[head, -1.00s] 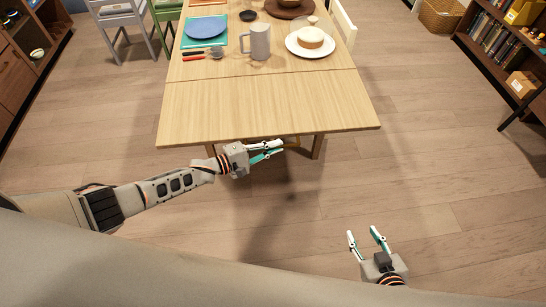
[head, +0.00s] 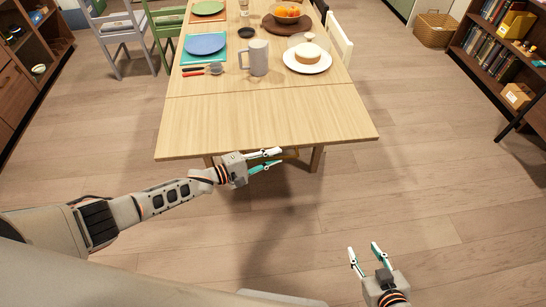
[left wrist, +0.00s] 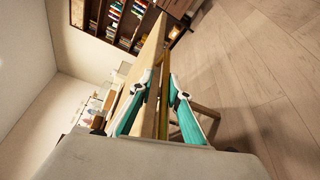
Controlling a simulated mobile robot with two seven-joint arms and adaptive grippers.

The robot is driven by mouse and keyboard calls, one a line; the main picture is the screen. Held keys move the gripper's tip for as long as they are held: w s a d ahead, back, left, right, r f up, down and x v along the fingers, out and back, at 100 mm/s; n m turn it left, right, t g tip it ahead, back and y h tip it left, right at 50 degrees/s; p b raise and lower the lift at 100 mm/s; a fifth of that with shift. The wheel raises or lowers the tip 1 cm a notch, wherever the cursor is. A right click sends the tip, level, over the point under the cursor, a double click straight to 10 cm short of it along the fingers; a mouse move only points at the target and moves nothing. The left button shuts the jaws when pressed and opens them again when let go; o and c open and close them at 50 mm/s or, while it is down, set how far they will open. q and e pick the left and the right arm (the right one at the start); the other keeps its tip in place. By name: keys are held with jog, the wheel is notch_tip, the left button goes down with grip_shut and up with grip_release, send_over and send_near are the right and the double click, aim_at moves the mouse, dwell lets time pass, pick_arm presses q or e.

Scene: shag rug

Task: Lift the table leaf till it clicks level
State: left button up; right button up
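The wooden table leaf (head: 265,118) is the near panel of the table, beyond a thin seam from the main top (head: 205,84). It looks roughly in line with the top; a small tilt I cannot tell. My left gripper (head: 281,156) is just under the leaf's front edge, its fingers apart. In the left wrist view the leaf (left wrist: 148,47) shows as a pale slab seen along its edge, close by the open fingers (left wrist: 164,72). Whether a finger touches it I cannot tell. My right gripper (head: 363,250) is open and empty over the floor, away from the table.
On the main top stand a grey mug (head: 259,59), a blue plate (head: 205,44), a white plate (head: 321,66) with a cake, and cutlery (head: 203,70). The leaf is bare. Chairs flank the table. A bookshelf (head: 505,50) stands right. The floor (head: 430,150) between is clear.

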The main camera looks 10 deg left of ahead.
pick_arm(q)
jog(key=v, duration=1.2)
dwell(0.3)
jog(key=s+d+f+m+t+y, duration=0.2)
jog(key=s+d+m+t+y, duration=0.15)
jog(key=s+d+m, duration=0.4)
jog(key=s+a+f+m+g+y, duration=0.3)
jog(key=s+a+m+y, duration=0.4)
jog(key=s+a, duration=0.3)
jog(key=shift+s+a+f+m, duration=0.15)
jog(key=shift+s+f+m, duration=0.35)
jog(key=shift+s, duration=0.65)
jog(key=shift+f+y, duration=0.1)
jog(key=shift+y, duration=0.15)
